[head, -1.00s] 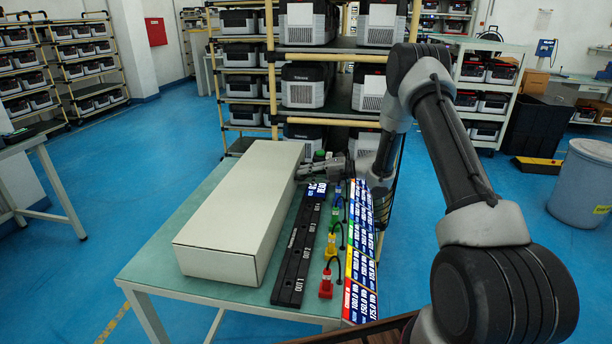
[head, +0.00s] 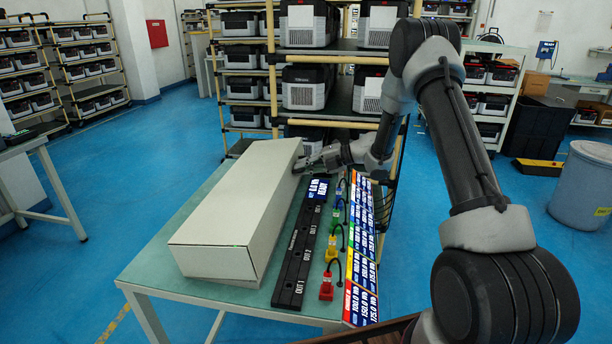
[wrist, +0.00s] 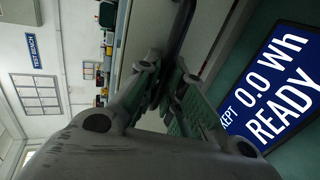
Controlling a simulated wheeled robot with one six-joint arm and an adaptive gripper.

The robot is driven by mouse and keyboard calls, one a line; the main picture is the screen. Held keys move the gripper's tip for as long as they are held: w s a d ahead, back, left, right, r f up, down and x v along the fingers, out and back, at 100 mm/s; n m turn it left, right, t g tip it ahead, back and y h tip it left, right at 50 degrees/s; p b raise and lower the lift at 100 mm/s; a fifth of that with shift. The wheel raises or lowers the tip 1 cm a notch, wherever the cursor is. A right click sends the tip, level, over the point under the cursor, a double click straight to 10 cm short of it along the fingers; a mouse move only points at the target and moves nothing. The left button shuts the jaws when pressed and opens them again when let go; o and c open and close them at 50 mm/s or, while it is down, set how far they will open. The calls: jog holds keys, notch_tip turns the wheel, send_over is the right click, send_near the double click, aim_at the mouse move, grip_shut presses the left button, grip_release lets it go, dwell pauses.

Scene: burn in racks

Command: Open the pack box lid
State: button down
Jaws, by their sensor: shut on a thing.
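The long pale pack box (head: 212,264) stands on the green-topped table. The opening is too narrow to show the inside. My gripper (head: 302,165) is at the far part of the lid's right edge, shut on it. In the wrist view my gripper (wrist: 170,88) has its fingers close together; the gripped edge is mostly hidden between them.
A black strip (head: 293,255) with a blue display (head: 318,188) lies right of the box. Coloured plugs (head: 332,250) and a label board (head: 360,270) stand beside it. A loaded rack (head: 310,85) rises behind the table.

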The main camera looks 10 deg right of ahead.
jog(key=a+r+h, duration=0.1)
jog(key=r, duration=0.1)
jog(key=w+a+r+g+h, duration=0.1)
jog(key=a+r, duration=0.1)
jog(key=r, duration=0.1)
jog(key=w+a+r+h, duration=0.1)
jog(key=r+h, duration=0.1)
jog(key=r, duration=0.1)
jog(key=shift+a+r+g, duration=0.2)
jog(key=shift+g, duration=0.1)
jog(key=w+a+r, duration=0.2)
jog(key=w+a, duration=0.1)
jog(key=a, duration=0.4)
jog(key=w+a+r, duration=0.2)
jog(key=w+a, duration=0.1)
jog(key=a, duration=0.5)
jog(key=w+a+r, duration=0.3)
jog(key=a, duration=0.5)
jog(key=shift+w, duration=0.15)
jog(key=shift+a+f, duration=0.1)
jog(key=c, duration=1.8)
grip_release()
